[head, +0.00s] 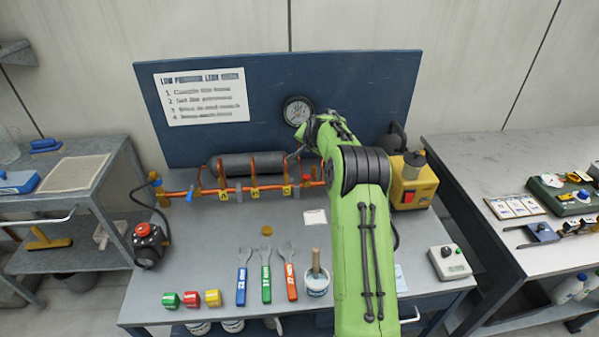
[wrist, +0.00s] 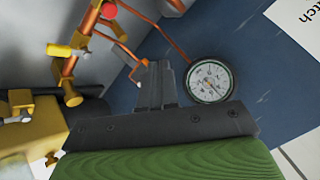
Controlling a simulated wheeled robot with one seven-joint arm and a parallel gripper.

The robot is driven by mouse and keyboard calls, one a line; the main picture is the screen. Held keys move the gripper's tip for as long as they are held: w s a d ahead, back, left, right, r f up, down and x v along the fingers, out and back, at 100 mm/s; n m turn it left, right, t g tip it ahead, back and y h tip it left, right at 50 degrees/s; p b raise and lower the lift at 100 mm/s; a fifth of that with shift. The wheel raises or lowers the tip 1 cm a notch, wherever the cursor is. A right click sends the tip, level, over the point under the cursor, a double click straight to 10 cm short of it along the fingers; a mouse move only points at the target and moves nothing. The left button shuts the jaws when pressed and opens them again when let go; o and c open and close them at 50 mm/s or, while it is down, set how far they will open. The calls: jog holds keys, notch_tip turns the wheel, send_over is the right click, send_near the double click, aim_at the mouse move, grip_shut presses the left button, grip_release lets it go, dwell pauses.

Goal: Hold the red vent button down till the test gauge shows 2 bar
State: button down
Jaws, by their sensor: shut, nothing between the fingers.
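The round test gauge (head: 298,110) hangs on the blue backboard; it also shows in the wrist view (wrist: 211,82), white-faced, its figures too small to read surely. My gripper (wrist: 156,72) is shut and empty, its fingers pointing toward the backboard, left of the gauge in the wrist view. In the head view my arm hides most of it. A small red knob or button (wrist: 108,10) shows on the brass pipework at the top left of the wrist view, apart from my fingers. A red-topped black unit (head: 145,230) is at the bench's left; I cannot tell which is the vent button.
A grey cylinder (head: 243,164) and copper pipe run along the bench back. A yellow box (head: 412,184) with a red switch stands right of my arm. Several wrenches, a brush pot (head: 316,282) and a small grey box (head: 449,262) lie toward the front.

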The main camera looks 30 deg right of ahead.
aim_at(308, 178)
jog(key=shift+w+d+f, duration=0.4)
jog(key=shift+d+f, duration=0.05)
jog(key=shift+f, duration=0.1)
jog(key=shift+f, duration=0.1)
notch_tip(308, 178, down, 9)
jog(key=b, duration=0.6)
dwell(1.6)
jog(key=shift+f+b, duration=0.25)
jog(key=shift+b, duration=0.25)
